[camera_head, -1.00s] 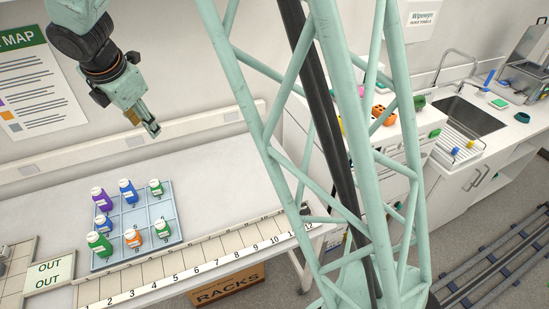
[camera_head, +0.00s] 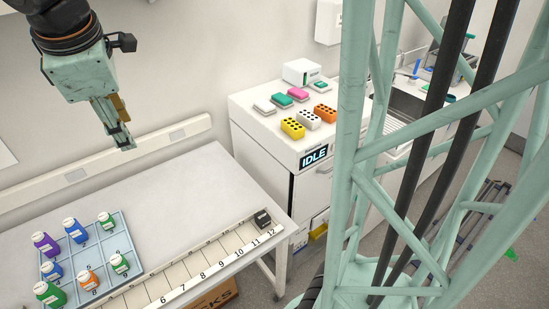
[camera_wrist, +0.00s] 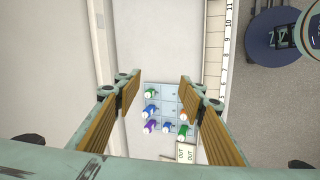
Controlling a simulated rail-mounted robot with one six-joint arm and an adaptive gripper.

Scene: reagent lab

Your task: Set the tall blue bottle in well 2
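Two blue bottles stand in the blue-grey rack (camera_head: 134,268). One blue bottle (camera_head: 75,230) is in the back row between a purple and a green bottle and looks the taller. The other blue bottle (camera_head: 51,271) is in the middle row at the left. The well numbers are too small to read surely. My gripper (camera_head: 126,142) hangs high above the table, right of the rack, touching nothing. In the wrist view my gripper (camera_wrist: 158,96) is open and empty, with the rack far below between its fingers.
Other rack bottles are purple (camera_head: 45,243), orange (camera_head: 87,280) and several green ones (camera_head: 106,221). A numbered strip (camera_head: 205,270) runs along the table's front, with a dark block (camera_head: 262,218) near 12. Coloured blocks (camera_head: 293,128) sit on a white cabinet marked IDLE.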

